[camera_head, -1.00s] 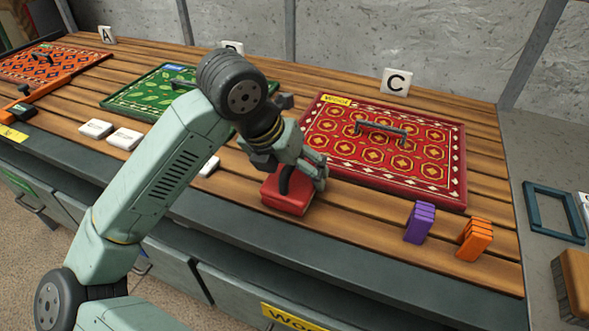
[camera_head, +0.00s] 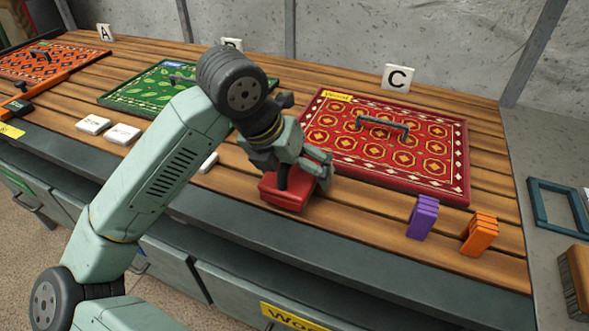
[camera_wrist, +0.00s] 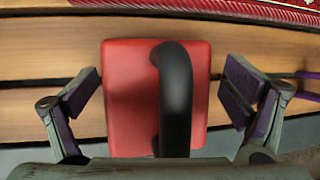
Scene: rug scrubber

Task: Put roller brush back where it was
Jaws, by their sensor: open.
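A red block-shaped tool with a black arched handle (camera_head: 296,197) stands near the table's front edge, in front of the red rug. I cannot tell whether it is the roller brush. In the wrist view the red block (camera_wrist: 130,100) lies centred between my fingers, with gaps on both sides. My gripper (camera_head: 292,172) is open around the handle and touches nothing that I can make out; it also shows in the wrist view (camera_wrist: 163,95). A long orange-and-black tool (camera_head: 58,82) lies beside the orange rug at the left; its far parts are small.
The red rug board (camera_head: 458,160) with a grey handle lies behind my gripper, by sign C (camera_head: 398,78). White blocks (camera_head: 122,134) and a green rug board (camera_head: 135,95) lie left.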

